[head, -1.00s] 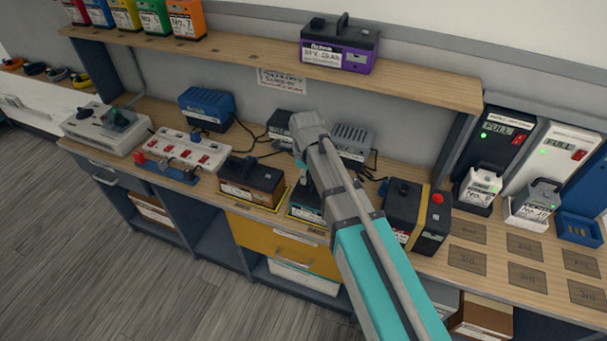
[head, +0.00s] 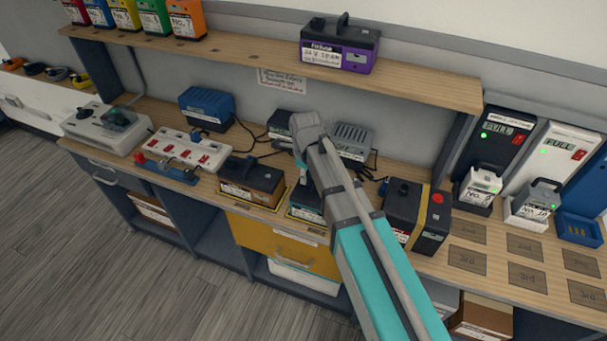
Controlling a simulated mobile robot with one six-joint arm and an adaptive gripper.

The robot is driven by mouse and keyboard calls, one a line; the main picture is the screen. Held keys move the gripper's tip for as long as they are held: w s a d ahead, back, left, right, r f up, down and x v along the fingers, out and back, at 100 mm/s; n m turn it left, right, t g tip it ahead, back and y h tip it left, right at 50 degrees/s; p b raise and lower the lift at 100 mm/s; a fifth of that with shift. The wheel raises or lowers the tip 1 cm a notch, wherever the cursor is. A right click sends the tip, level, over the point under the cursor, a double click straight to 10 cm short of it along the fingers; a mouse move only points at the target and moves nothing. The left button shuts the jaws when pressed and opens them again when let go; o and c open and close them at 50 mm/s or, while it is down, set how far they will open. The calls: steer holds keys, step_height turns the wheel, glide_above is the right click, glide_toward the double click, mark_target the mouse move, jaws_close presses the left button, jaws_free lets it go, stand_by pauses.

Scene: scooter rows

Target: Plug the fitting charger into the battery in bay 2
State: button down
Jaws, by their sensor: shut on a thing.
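My gripper (head: 303,180) is at the end of the grey and teal arm, low over a dark battery (head: 306,205) in a yellow-edged bay. The arm hides most of the jaws and part of this battery. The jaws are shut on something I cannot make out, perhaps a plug. A brown and black battery (head: 252,181) sits in the bay to the left. Chargers with black cords stand behind: a blue one (head: 207,108), a dark one (head: 280,124) partly behind the arm, and a grey one (head: 352,141). The bay numbers are too small to read.
A dark battery with a yellow strap (head: 417,217) stands right of the arm. A power strip (head: 188,149) and a grey device (head: 105,127) are at left. A purple battery (head: 340,45) sits on the shelf (head: 225,50) above. Floor space (head: 110,255) is clear in front.

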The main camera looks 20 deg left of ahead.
steer(key=shift+f+b, duration=1)
stand_by(0.5)
steer(key=shift+c, duration=2.1)
jaws_free()
steer(key=shift+r, duration=0.2)
